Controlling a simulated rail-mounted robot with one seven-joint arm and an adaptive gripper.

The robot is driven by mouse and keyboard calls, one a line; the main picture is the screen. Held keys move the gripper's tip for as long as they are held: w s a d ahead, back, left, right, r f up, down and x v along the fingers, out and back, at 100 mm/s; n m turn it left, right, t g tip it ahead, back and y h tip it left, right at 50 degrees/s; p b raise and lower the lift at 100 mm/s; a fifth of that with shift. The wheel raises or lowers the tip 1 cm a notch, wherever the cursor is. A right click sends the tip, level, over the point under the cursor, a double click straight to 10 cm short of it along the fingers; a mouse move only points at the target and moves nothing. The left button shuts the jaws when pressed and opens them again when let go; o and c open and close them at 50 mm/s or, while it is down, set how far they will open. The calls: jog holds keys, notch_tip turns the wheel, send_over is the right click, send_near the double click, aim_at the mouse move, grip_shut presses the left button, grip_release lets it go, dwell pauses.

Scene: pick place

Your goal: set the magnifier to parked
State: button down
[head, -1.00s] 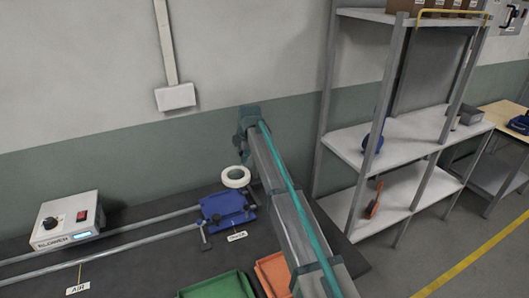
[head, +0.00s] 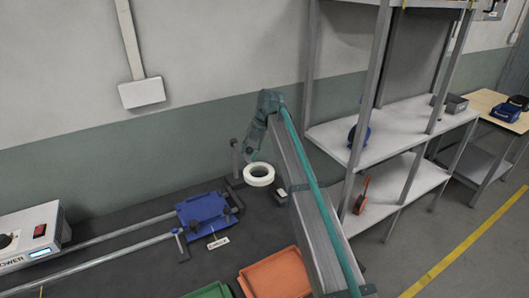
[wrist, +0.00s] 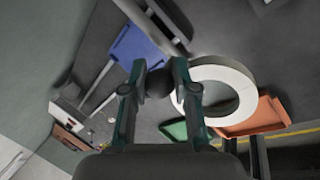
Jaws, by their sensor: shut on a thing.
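The magnifier's white ring (head: 258,174) stands out over the dark bench, right of a blue plate (head: 203,209). In the wrist view the ring (wrist: 217,88) is at the right, close to my gripper. My gripper (wrist: 157,76) is shut on a dark round knob (wrist: 158,84) between its fingertips, beside the ring. In the head view my gripper (head: 248,148) hangs just above and behind the ring. A pale tag (head: 281,193) lies right of the ring, too small to read. The joint between knob and ring is unclear.
A white power box (head: 32,232) and two rails (head: 125,236) are at the left. Orange (head: 276,273) and green (head: 212,291) trays lie in front. A grey shelf rack (head: 400,125) stands to the right. A white label (head: 218,243) lies before the blue plate.

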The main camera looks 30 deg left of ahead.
jog(key=shift+w, duration=0.1)
dwell(0.4)
jog(key=c, duration=0.9)
grip_release()
jog(key=shift+w+d, duration=0.1)
jog(key=shift+o, duration=0.2)
jog(key=v, duration=1.2)
